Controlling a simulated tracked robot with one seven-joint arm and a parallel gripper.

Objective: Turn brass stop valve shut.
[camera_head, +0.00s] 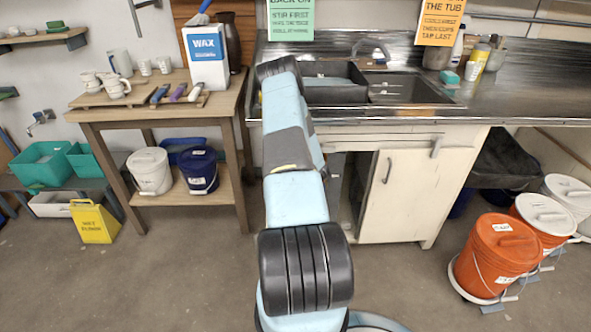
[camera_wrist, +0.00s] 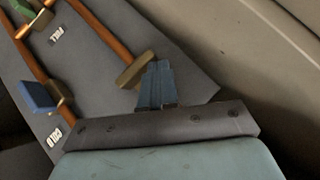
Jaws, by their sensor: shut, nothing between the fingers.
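In the wrist view, a brass-coloured stop valve piece (camera_wrist: 136,70) sits slanted at the end of a copper pipe on a grey panel (camera_wrist: 190,75). My gripper (camera_wrist: 158,66) shows as two blue fingers, closed together and empty. Their tips are right beside the brass piece; I cannot tell whether they touch it. A second valve with a blue handle (camera_wrist: 38,96) is on another copper pipe at the left. A green handle (camera_wrist: 18,8) shows at the top left corner. In the head view, my arm reaches toward the sink cabinet and hides my gripper and the valves.
The cabinet door (camera_head: 395,195) is beside my arm, under the steel sink (camera_head: 410,88). A wooden table (camera_head: 115,112) stands left. In the wrist view, a pale wall (camera_wrist: 250,50) runs along the right.

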